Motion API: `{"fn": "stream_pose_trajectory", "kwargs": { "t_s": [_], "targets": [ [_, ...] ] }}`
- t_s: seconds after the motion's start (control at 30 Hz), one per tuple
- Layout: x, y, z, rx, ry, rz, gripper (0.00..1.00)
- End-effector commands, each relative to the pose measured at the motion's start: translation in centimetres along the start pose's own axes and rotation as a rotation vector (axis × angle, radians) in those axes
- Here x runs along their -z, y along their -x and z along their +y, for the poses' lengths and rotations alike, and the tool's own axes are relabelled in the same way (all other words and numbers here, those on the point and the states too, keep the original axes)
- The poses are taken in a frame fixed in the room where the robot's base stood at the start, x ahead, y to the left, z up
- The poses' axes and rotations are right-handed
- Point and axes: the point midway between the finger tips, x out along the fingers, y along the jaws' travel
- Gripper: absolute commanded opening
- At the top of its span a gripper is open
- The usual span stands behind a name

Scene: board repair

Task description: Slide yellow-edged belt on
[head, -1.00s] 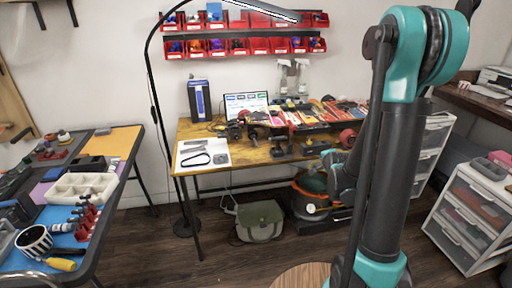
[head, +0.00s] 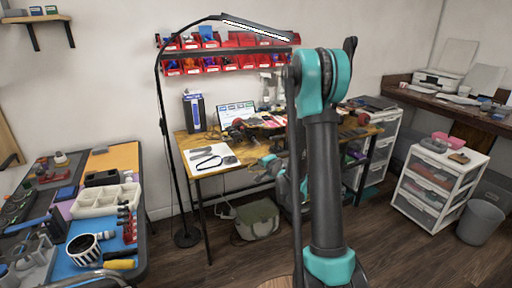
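A white sheet (head: 222,164) lies on the left front part of the wooden desk (head: 250,160). On it is a dark belt loop (head: 209,163) with other dark flat pieces beside it. A yellow edge cannot be made out at this distance. My arm stands upright right of the picture's middle and covers part of the desk. Dark and teal parts of my arm's far end show behind it, near the desk's front edge. The gripper's fingers cannot be made out there, nor whether they hold anything. The gripper appears well right of the sheet.
A table with trays and tools (head: 141,240) stands at the left. A black lamp pole (head: 165,130) rises left of the desk. A green bag (head: 257,219) sits under the desk. White drawers (head: 437,190) and a grey bin (head: 480,222) stand right. Some floor between is clear.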

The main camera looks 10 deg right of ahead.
Motion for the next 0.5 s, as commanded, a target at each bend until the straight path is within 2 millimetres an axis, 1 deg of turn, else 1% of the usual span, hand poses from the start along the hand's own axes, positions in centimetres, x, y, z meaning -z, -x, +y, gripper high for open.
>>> {"fn": "stream_pose_trajectory", "kwargs": {
  "t_s": [0.03, 0.17, 0.3, 0.4, 0.5],
  "targets": [
    [0.3, -1.5, -0.6, 0.034, -0.005, -0.012, 0.00],
    [1.0, -5.0, -2.2, 0.129, -0.018, -0.040, 0.00],
    [2.5, -8.7, -3.7, 0.231, -0.045, -0.045, 0.00],
    [3.8, -10.8, -4.3, 0.293, -0.067, -0.032, 0.00],
    [5.0, -12.4, -4.5, 0.339, -0.087, -0.013, 0.00]
  ]
}}
